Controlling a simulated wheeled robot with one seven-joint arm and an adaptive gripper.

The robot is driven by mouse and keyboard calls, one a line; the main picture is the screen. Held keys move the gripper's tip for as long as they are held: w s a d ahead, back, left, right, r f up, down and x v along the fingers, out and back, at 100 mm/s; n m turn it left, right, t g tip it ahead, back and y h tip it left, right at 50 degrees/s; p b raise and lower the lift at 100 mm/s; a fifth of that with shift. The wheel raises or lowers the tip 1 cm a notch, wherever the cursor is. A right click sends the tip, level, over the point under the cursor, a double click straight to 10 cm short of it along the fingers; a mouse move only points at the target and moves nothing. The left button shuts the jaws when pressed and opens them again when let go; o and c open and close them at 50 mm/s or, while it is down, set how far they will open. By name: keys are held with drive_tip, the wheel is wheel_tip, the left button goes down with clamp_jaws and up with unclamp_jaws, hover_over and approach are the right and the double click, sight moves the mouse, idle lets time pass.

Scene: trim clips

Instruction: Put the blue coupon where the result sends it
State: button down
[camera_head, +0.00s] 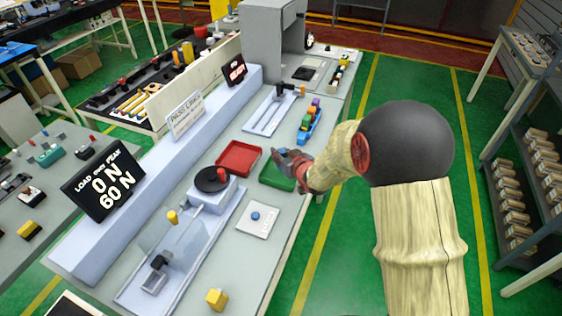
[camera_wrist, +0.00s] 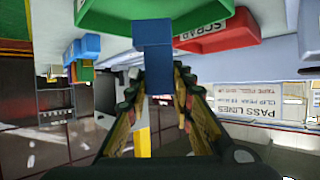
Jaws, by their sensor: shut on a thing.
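My gripper (camera_head: 282,160) is over the green tray (camera_head: 272,177) at the table's right edge. In the wrist view, my gripper (camera_wrist: 156,85) is shut on the blue coupon (camera_wrist: 153,35), a blocky blue piece projecting past the fingertips. In that view the green tray (camera_wrist: 115,12) and the red tray (camera_wrist: 225,35), labelled SCRAP, lie beyond the coupon. The red tray (camera_head: 238,158) is left of the green one. A black display (camera_head: 105,184) reads "LOAD now PEAK", 0 N and 60 N. The pass-lines card (camera_head: 186,116) is too small to read fully.
The test rig (camera_head: 180,245) with a black-and-red knob stands on the near table. A white plate with a blue button (camera_head: 256,217) and a yellow block (camera_head: 216,299) are near the front. A blue rack (camera_head: 309,125) of coloured pieces stands behind the green tray. Open floor lies right.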

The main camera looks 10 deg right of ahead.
drive_tip(key=shift+w+f+b, duration=0.15)
drive_tip(key=shift+f+b, duration=0.4)
drive_tip(key=shift+f, duration=1.1)
drive_tip(key=shift+f, duration=0.15)
drive_tip(key=c, duration=1.6)
unclamp_jaws()
drive_tip(key=shift+o, duration=0.2)
